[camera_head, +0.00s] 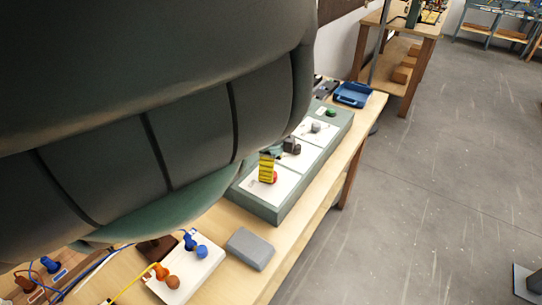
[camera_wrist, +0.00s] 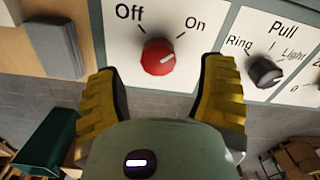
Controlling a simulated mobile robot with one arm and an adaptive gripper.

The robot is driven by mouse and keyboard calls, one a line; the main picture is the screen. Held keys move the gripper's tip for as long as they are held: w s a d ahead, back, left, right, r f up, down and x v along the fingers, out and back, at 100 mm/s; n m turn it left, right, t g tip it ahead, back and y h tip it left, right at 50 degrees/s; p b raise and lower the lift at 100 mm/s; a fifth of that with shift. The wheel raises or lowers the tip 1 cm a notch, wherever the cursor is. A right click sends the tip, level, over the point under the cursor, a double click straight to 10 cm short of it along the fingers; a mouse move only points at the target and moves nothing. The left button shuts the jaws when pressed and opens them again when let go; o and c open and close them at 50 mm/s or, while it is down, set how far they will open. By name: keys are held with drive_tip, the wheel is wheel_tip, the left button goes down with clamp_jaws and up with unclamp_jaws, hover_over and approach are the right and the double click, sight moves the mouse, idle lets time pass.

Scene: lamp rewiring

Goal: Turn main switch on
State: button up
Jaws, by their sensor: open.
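The main switch is a round red knob (camera_wrist: 158,57) on a white panel marked "Off" at left and "On" at right. In the head view the knob (camera_head: 274,178) shows beside one yellow finger (camera_head: 266,168); my arm hides the rest of the gripper.
A black knob (camera_wrist: 265,71) marked "Pull", "Ring" and "Light" is right of the switch. The green control box (camera_head: 268,211) stands on a wooden bench. A grey block (camera_head: 250,248), a white board with plugs (camera_head: 180,288) and a blue tray (camera_head: 352,95) are nearby.

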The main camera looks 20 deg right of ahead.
drive_tip(key=shift+r, duration=2.05)
